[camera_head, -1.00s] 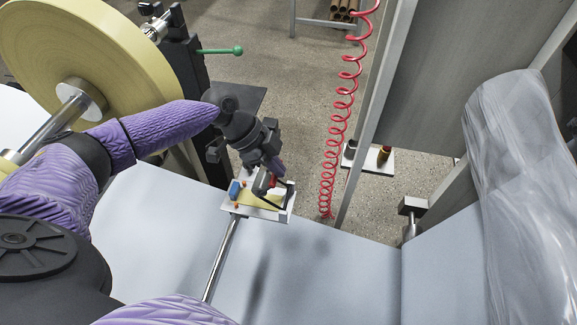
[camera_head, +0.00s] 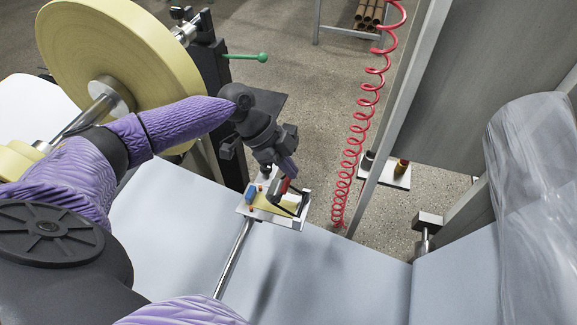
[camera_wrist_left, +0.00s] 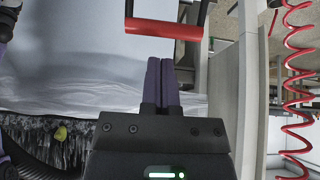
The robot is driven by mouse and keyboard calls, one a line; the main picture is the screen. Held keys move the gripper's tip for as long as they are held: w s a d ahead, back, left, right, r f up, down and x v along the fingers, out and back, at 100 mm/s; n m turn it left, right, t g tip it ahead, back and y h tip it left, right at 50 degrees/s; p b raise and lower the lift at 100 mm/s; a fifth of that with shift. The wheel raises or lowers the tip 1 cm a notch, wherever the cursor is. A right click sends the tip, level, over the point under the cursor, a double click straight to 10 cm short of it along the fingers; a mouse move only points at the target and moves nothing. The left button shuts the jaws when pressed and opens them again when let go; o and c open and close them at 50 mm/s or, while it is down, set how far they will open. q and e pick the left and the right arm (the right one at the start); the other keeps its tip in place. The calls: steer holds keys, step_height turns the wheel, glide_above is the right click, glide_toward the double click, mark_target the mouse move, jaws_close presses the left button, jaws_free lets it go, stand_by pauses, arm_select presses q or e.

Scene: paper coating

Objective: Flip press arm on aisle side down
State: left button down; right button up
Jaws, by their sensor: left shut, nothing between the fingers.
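The press arm has a red handle bar (camera_head: 283,187) with black side arms, at a small white plate (camera_head: 298,224) on the near side of the aisle. In the left wrist view the red bar (camera_wrist_left: 165,28) runs across the top, held between black brackets. My left gripper (camera_head: 288,172) is just above the handle in the head view. In the left wrist view its purple fingers (camera_wrist_left: 161,62) are together and empty, with the tips pointing toward the bar. A small gap shows there, but I cannot tell if they touch. My right gripper is not in view.
A large yellowish roll (camera_head: 75,45) stands at the left, with a green-knobbed lever (camera_head: 245,57) by it. A red coiled hose (camera_head: 352,150) hangs right of my left gripper. White paper web (camera_head: 160,235) spreads below. Clear plastic wrap (camera_head: 535,200) is at the right.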

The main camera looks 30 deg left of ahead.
arm_select(q)
step_height(320, 180, up, 8)
steer(key=p, duration=0.2)
steer(key=shift+p, duration=0.3)
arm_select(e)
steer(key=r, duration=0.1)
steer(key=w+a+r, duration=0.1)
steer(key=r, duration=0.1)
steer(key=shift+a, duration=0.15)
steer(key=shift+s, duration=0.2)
